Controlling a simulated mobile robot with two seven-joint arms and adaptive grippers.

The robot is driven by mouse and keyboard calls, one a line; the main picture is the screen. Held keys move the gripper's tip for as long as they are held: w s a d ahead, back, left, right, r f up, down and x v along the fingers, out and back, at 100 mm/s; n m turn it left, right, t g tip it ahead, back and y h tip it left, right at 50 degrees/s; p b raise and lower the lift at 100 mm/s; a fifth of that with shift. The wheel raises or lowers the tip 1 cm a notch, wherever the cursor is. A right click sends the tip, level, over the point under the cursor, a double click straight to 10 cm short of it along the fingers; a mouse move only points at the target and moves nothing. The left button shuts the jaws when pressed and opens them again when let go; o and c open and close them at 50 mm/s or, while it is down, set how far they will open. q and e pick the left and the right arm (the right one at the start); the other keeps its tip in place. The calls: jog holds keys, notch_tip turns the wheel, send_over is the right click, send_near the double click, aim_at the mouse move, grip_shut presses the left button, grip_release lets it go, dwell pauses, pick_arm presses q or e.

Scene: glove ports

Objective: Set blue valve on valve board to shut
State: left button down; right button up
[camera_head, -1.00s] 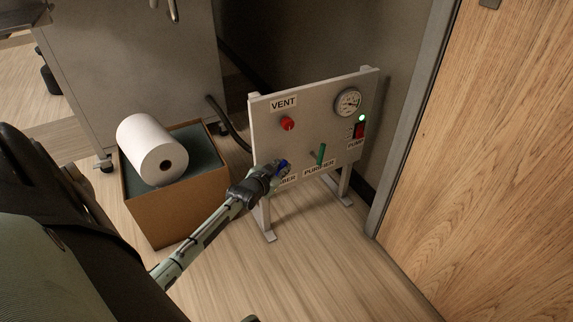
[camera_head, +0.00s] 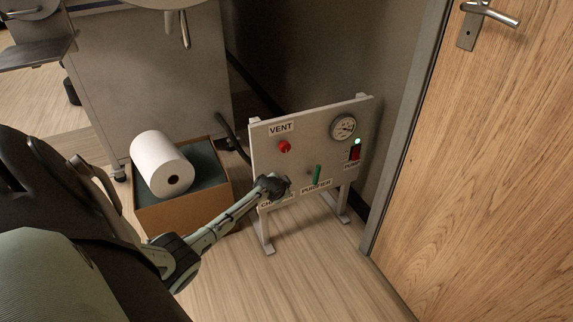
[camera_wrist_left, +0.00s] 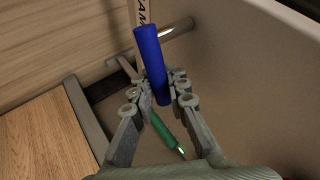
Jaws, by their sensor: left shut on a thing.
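The valve board (camera_head: 262,150) stands on legs on the floor. The blue valve handle (camera_wrist_left: 152,60) is a blue rod on a metal stem, seen in the left wrist view. My left gripper (camera_wrist_left: 160,92) is shut on the handle's lower part, its fingers either side. In the head view my left gripper (camera_head: 280,187) is at the board's lower left by the CHAMBER label, and hides most of the blue handle. A green handle (camera_head: 317,174) stands near upright above the PURIFIER label; it also shows in the left wrist view (camera_wrist_left: 163,130). My right gripper is not in view.
A red VENT knob (camera_head: 285,147), a gauge (camera_head: 343,127) and a red pump switch (camera_head: 355,152) are on the board. A cardboard box (camera_head: 190,212) with a white roll (camera_head: 160,163) stands to the left. A wooden door (camera_head: 480,150) is at the right.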

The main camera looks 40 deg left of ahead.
pick_arm(q)
jog(key=shift+w+g, duration=0.15)
jog(key=shift+g, duration=0.25)
jog(key=shift+w+d+f+m+g+y, duration=0.1)
jog(key=shift+f+m+g+y, duration=0.2)
jog(key=shift+f+m+g, duration=0.25)
jog(key=shift+f+g, duration=0.15)
jog(key=shift+g, duration=0.4)
jog(key=shift+f+m+g+y+b, duration=0.25)
jog(key=shift+g+y+b, duration=0.05)
jog(key=shift+g, duration=0.2)
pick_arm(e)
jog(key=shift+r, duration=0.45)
pick_arm(q)
jog(key=c, duration=1.5)
grip_release()
jog(key=shift+o, duration=0.2)
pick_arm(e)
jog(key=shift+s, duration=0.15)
